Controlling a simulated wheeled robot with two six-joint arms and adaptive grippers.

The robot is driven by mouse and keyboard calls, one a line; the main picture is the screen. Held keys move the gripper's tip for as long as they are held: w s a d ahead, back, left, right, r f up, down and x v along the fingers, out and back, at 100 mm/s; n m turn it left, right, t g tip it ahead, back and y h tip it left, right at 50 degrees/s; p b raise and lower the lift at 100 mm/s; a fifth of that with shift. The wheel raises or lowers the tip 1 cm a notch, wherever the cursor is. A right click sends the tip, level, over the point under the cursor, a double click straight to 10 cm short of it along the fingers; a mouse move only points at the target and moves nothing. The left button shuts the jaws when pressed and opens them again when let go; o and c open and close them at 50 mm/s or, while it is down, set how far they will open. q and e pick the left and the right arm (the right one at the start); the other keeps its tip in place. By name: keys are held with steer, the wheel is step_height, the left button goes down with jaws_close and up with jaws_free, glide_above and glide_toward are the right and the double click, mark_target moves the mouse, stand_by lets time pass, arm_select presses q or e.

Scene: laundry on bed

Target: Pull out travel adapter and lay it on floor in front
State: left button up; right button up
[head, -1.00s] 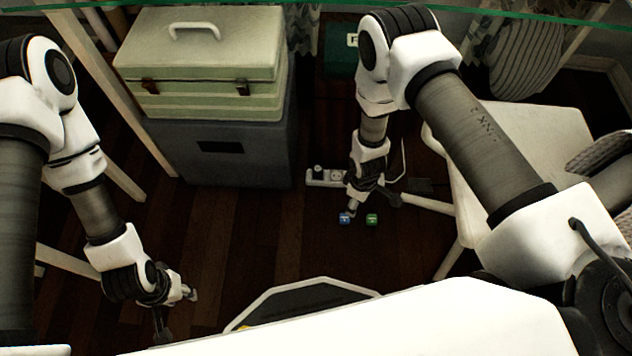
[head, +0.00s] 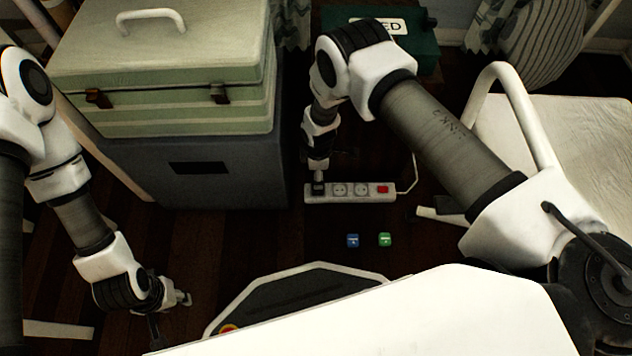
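A dark block that looks like the travel adapter (head: 318,189) sits at the left end of a white power strip (head: 365,191) on the floor. My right gripper (head: 318,178) points down directly over this block, very close to it. Its fingers are small and dark, so I cannot tell whether they are open or touching the block. My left gripper (head: 172,312) is low at the lower left, with its fingers spread apart and nothing between them.
A blue cube (head: 353,240) and a green cube (head: 385,239) lie on the floor in front of the strip. A grey box (head: 205,170) with a pale green case (head: 165,60) on top stands left. A white chair (head: 560,130) is at right. Dark floor (head: 250,235) is clear in front.

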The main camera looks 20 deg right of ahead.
steer(key=shift+f, duration=0.1)
step_height(320, 180, down, 9)
steer(key=b, duration=0.8)
stand_by(0.8)
jaws_close()
steer(key=shift+r+p, duration=3)
steer(key=shift+r, duration=0.1)
